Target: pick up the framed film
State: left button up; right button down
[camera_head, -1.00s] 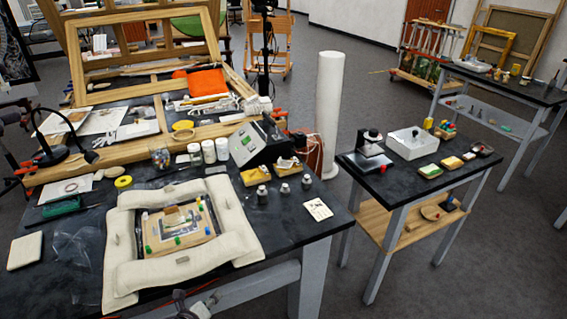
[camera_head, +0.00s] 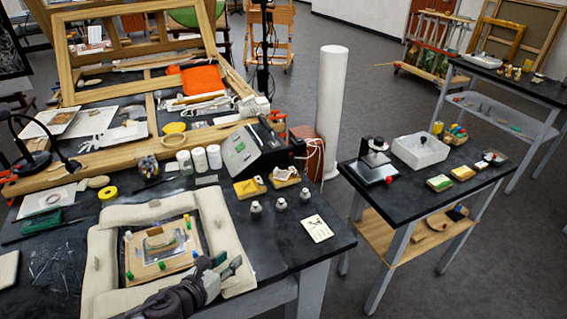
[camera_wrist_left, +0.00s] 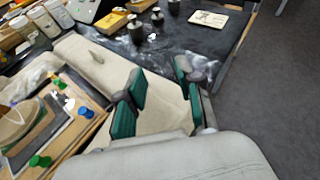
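My left gripper (camera_head: 226,264) is over the padding's right side, to the right of the board. Its two green-padded fingers stand apart with nothing between them in the left wrist view (camera_wrist_left: 160,76). My right gripper is not in view.
A grey control box (camera_head: 250,152), white jars (camera_head: 199,160), small metal weights (camera_head: 280,203) and a white card (camera_head: 316,228) stand beyond the padding.

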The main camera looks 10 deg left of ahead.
aim_at(284, 175)
jog(key=i, duration=1.1)
